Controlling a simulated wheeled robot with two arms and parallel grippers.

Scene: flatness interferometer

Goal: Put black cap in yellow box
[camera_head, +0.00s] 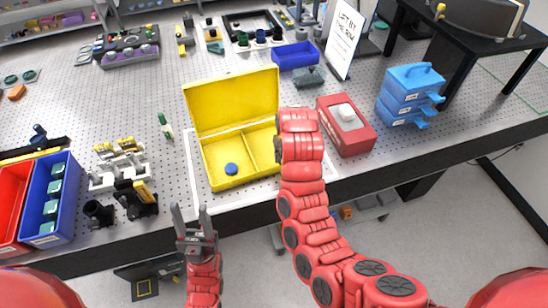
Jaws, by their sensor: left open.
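The yellow box (233,188) stands open on the table in the middle, its lid raised at the back. A divider splits it, and a blue round piece (231,169) lies in its left compartment. I cannot tell for sure which thing is the black cap; a black round part (98,212) sits near the front edge, left of the box. My left gripper (190,212) is open and empty at the table's front edge, in front of the box and to its left. My right arm reaches up over the box's right side, covering part of it; its gripper does not show.
A red box (354,143) with a white item stands right of the yellow box, then stacked blue cases (408,96). Blue (42,238) and red (8,205) bins are at the left. A blue tray (295,56) and sign (344,38) stand behind.

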